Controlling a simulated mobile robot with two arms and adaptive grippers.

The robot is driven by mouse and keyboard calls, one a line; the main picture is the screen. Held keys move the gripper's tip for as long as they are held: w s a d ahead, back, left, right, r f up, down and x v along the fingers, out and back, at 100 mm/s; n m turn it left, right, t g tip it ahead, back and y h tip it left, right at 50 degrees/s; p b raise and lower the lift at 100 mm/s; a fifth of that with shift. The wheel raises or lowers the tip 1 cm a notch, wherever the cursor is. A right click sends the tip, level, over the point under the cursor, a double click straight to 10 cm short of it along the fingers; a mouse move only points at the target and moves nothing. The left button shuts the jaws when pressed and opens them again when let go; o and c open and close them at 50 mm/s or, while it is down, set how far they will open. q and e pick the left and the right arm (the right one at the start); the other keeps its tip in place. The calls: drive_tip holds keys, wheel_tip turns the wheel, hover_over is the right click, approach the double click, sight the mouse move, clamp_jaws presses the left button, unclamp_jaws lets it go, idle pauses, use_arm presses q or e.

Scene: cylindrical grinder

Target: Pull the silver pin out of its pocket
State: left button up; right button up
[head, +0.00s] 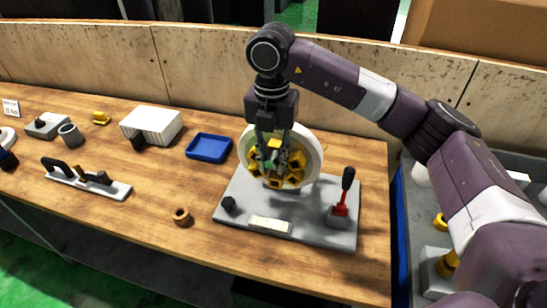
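My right gripper (270,160) points down from the arm that comes in from the right. Its fingers are in front of the round cream bowl-like part (313,150) with yellow pieces (296,168) in it, on the grey fixture plate (310,212). The fingers overlap the yellow pieces, and I cannot tell whether they are open, shut or holding something. I cannot make out the silver pin or its pocket; the gripper may hide them. My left gripper is not in view.
A red lever with a black handle (345,190) stands at the plate's right, a black knob (228,204) at its left. A blue tray (209,147), white ribbed block (153,124), brown ring (181,216) and toggle clamp (88,180) are on the wooden bench. A blue-edged bin (402,240) is at right.

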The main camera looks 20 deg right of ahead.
clamp_jaws()
drive_tip(key=shift+s+a, duration=0.5)
drive_tip(key=shift+s, duration=0.15)
drive_tip(key=shift+s+a, duration=0.1)
drive_tip(key=shift+s, duration=0.1)
drive_tip(key=shift+s+a+b, duration=0.2)
drive_tip(key=shift+s+a, duration=0.35)
drive_tip(key=shift+s, duration=0.25)
drive_tip(key=shift+s+a+b, duration=0.2)
drive_tip(key=shift+s+a, duration=0.35)
drive_tip(key=shift+s, duration=0.25)
